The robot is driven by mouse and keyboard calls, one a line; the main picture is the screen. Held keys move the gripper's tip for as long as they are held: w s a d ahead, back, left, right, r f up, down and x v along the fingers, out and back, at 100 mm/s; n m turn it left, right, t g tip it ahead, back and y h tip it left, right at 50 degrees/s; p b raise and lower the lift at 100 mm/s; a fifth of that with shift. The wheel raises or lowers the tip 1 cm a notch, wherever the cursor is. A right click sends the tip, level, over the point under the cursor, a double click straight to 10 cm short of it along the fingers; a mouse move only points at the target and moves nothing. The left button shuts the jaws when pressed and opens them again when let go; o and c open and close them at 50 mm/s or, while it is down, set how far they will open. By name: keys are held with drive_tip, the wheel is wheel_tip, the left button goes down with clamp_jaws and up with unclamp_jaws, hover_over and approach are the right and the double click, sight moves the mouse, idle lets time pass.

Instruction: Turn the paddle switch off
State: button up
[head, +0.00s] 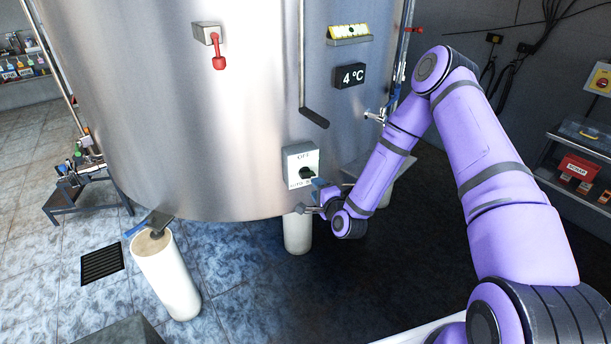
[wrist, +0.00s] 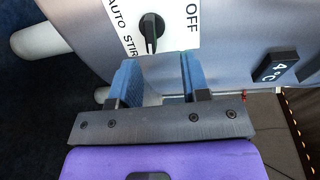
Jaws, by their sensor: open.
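The paddle switch is a black knob (wrist: 151,33) on a white plate marked OFF, AUTO and STIR; in the wrist view its long axis runs up and down, across the line from STIR to OFF. In the head view its grey box (head: 301,161) sits low on the steel tank, OFF at the top, the lower label partly hidden. My gripper (wrist: 157,78) is open and empty, its two blue fingers just below the knob in the wrist view, with the knob between their lines and apart from them.
On the tank (head: 230,110) are a red-handled valve (head: 218,56), a 4 °C display (head: 350,76) and a dark bar handle (head: 314,118). A tank leg (head: 298,234) stands below the switch. A shelf rack (head: 580,150) stands at the right.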

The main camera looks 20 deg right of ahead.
sight(307, 178)
drive_tip(key=w+f, duration=0.1)
drive_tip(key=w, duration=0.2)
drive_tip(key=w+m+h, duration=0.1)
drive_tip(key=w, duration=0.2)
drive_tip(key=w+a+f+m+t, duration=0.1)
drive_tip(key=w, duration=0.3)
drive_tip(key=shift+w+f, duration=0.1)
drive_tip(key=shift+f, duration=0.2)
clamp_jaws()
